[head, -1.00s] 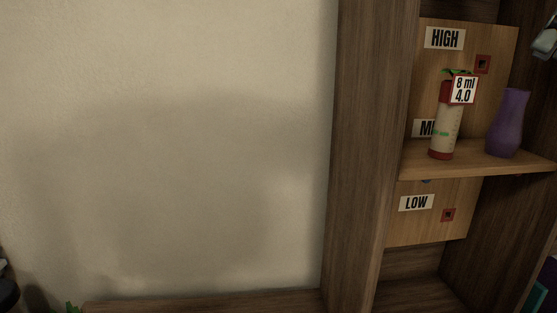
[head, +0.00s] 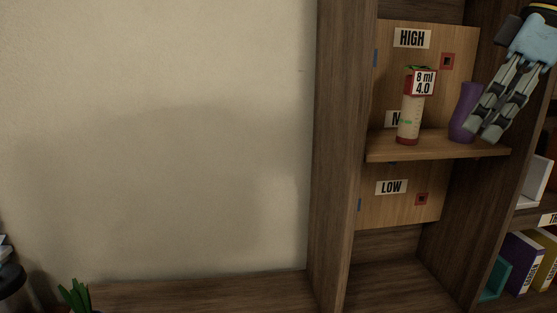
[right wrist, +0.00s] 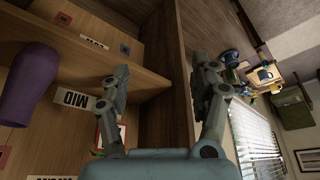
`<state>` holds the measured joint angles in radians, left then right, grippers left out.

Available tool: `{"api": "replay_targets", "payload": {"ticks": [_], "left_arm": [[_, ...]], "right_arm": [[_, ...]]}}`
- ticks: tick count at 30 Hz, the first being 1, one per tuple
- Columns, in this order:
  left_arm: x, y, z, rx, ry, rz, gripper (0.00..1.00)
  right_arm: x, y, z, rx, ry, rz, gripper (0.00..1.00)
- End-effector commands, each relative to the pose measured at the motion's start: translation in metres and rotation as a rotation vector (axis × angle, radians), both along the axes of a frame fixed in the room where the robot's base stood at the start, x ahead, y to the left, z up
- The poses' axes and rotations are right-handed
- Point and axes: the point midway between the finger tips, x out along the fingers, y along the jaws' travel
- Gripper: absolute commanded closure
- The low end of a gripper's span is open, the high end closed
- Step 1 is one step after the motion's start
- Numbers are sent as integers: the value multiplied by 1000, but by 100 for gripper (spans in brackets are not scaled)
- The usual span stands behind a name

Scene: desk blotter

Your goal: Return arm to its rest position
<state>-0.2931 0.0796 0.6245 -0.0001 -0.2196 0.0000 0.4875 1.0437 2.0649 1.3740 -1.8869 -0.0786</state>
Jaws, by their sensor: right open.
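My right gripper (head: 484,131) hangs down from the top right of the head view. Its two grey fingers are apart with nothing between them, in front of the purple vase's right side. In the right wrist view the fingers (right wrist: 160,66) are spread wide and empty. The purple vase (head: 464,112) stands on the middle shelf (head: 430,147); it also shows in the right wrist view (right wrist: 27,85) at the left. My left gripper is not recognisable.
A thick wooden upright (head: 340,150) bounds the shelf unit on the left. HIGH (head: 411,38) and LOW (head: 391,187) labels mark the back panel. Books (head: 524,262) stand at the lower right. A green plant (head: 75,296) is at the lower left. The wall in between is bare.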

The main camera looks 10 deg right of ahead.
Motion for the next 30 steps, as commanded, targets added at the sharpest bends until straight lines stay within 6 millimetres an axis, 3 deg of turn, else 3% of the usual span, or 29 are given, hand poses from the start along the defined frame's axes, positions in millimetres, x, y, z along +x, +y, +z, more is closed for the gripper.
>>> {"api": "replay_targets", "payload": {"ticks": [7, 10, 13, 18, 27, 28, 30], "left_arm": [[-12, 0, -1, 1, 18, 0, 26], [-12, 0, -1, 1, 17, 0, 26], [-9, 0, -1, 0, 14, 0, 26], [-8, 1, -1, 0, 13, 0, 26], [-7, 1, 0, 0, 11, 0, 26], [-7, 1, -2, 0, 10, 0, 26], [-6, 0, -10, 0, 8, 1, 26]], "right_arm": [[-7, 49, -113, 7, 14, -52, 38], [-30, 79, -174, 16, 10, -117, 38], [-60, 102, -219, 15, 2, -205, 38], [-108, 119, -259, -6, -2, -347, 38], [-185, 121, -285, -90, 13, -572, 38], [-190, 119, -290, -101, 16, -588, 38], [-179, 116, -321, -105, 21, -581, 38]]}}
